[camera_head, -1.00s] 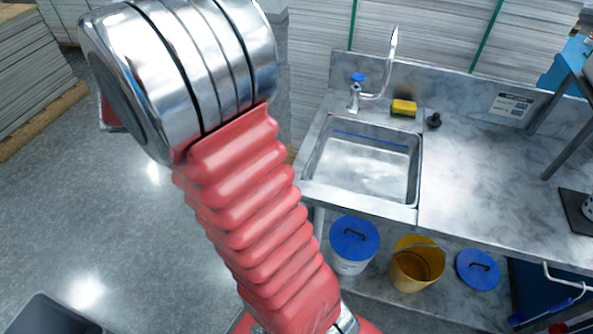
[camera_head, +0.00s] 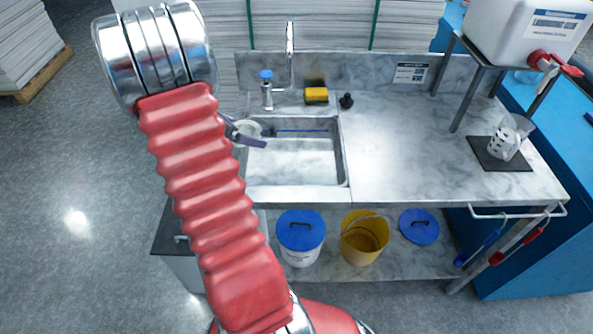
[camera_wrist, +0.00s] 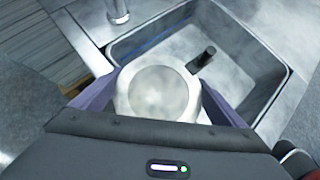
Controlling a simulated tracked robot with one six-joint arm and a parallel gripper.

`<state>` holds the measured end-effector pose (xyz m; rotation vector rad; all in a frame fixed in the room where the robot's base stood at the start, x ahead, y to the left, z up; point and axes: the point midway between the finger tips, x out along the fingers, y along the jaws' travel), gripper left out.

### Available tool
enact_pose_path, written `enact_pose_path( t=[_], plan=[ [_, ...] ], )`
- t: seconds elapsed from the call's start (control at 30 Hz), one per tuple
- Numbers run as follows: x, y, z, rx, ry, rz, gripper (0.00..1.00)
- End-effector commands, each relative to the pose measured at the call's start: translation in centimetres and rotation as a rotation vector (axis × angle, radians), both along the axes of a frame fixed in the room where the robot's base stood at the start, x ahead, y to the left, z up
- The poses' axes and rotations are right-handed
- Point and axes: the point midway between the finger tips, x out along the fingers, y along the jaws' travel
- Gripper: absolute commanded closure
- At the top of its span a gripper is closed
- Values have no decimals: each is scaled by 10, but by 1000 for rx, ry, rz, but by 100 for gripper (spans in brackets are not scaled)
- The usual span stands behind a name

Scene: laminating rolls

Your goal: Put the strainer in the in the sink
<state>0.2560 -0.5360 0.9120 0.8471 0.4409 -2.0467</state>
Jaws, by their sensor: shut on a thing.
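The strainer (camera_wrist: 158,92), a pale round piece with a wide rim and a short black handle, sits between the purple fingers of my gripper (camera_wrist: 160,98) in the wrist view. My gripper is shut on it. In the head view my gripper (camera_head: 247,134) and the strainer (camera_head: 250,127) show beside my red arm, over the left part of the metal sink (camera_head: 295,172). The sink also fills the upper right of the wrist view (camera_wrist: 238,75). The strainer appears above the basin; its exact height is unclear. My arm covers part of the sink's left side.
A faucet (camera_head: 289,65), a yellow sponge (camera_head: 316,95) and a small black object (camera_head: 346,101) stand behind the sink. The counter (camera_head: 410,150) to the right is mostly clear. A jug (camera_head: 508,138) stands on a dark mat at the right. Buckets stand below.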

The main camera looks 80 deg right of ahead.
Motion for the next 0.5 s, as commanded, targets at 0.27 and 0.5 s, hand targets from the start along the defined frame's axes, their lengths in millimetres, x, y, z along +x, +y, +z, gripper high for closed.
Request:
enact_pose_path(
  t=[0.27, 0.5],
  plan=[
    [-101, -27, -17, 2, 0, -277, 34],
    [-128, -31, -21, 0, 0, -354, 34]
  ],
)
